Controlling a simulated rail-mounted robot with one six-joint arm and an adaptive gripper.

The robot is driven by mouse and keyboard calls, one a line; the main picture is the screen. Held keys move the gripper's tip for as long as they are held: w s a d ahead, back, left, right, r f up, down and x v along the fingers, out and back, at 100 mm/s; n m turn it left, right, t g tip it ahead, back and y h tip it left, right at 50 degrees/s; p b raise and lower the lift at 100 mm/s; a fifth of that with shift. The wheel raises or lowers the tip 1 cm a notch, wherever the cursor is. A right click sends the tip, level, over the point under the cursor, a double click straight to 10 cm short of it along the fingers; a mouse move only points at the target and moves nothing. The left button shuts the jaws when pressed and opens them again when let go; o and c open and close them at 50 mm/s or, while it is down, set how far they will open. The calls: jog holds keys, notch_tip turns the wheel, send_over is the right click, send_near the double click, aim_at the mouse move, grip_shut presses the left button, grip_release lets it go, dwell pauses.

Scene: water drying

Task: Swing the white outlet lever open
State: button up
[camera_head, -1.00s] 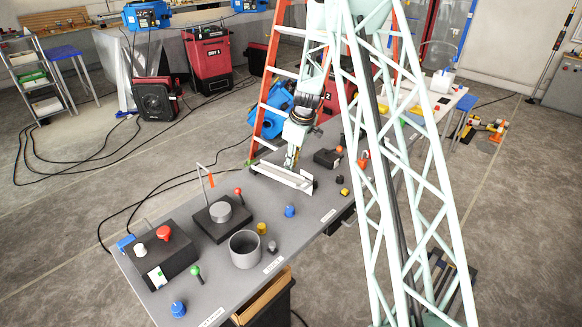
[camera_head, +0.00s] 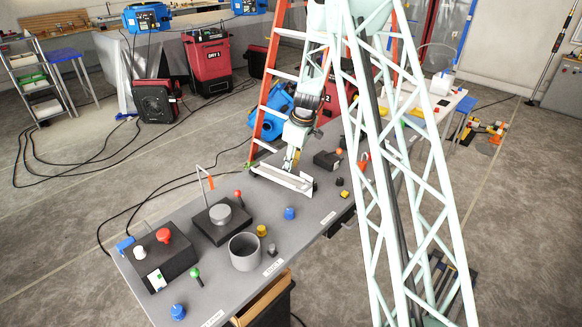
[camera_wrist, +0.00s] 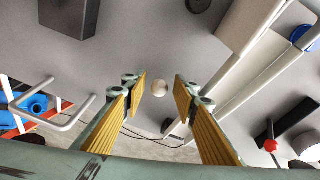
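My gripper (camera_wrist: 160,92) is open, with its two yellow-padded fingers well apart in the wrist view. A long white trough (camera_wrist: 245,62) runs up to the right of the fingers. In the head view my gripper (camera_head: 291,158) is low over the bench, at the white trough (camera_head: 283,180). The lever cannot be made out there.
The grey bench (camera_head: 325,208) carries a black box (camera_head: 328,159), a blue knob (camera_head: 289,213), a grey cup (camera_head: 244,252) and a control box (camera_head: 165,263). An orange ladder (camera_head: 274,95) stands behind it. In the wrist view, bent metal rods (camera_wrist: 73,122) lie left of the fingers.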

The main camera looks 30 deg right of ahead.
jog(key=v, duration=1.1)
jog(key=shift+s+r, duration=0.15)
jog(key=shift+r, duration=0.15)
jog(key=shift+a, duration=0.1)
dwell(0.4)
jog(key=s+a+r+m, duration=0.2)
jog(key=s+a+r, duration=0.7)
jog(key=s+r, duration=0.25)
jog(key=s+a+r+m, duration=0.1)
jog(key=s+a+r, duration=0.8)
jog(key=s+r, duration=0.3)
jog(key=s+a+r+m, duration=0.1)
jog(key=s+a, duration=0.1)
jog(key=s, duration=0.8)
jog(key=s+a+r+m+t, duration=0.1)
jog(key=s+a+r, duration=0.1)
jog(key=s, duration=0.9)
jog(key=s+a+r+m, duration=0.1)
jog(key=s+a, duration=0.3)
jog(key=s, duration=0.7)
jog(key=shift+s+r+m+t+h+b, duration=0.2)
jog(key=shift+m+t+h+b, duration=0.1)
jog(key=shift+m+h, duration=0.15)
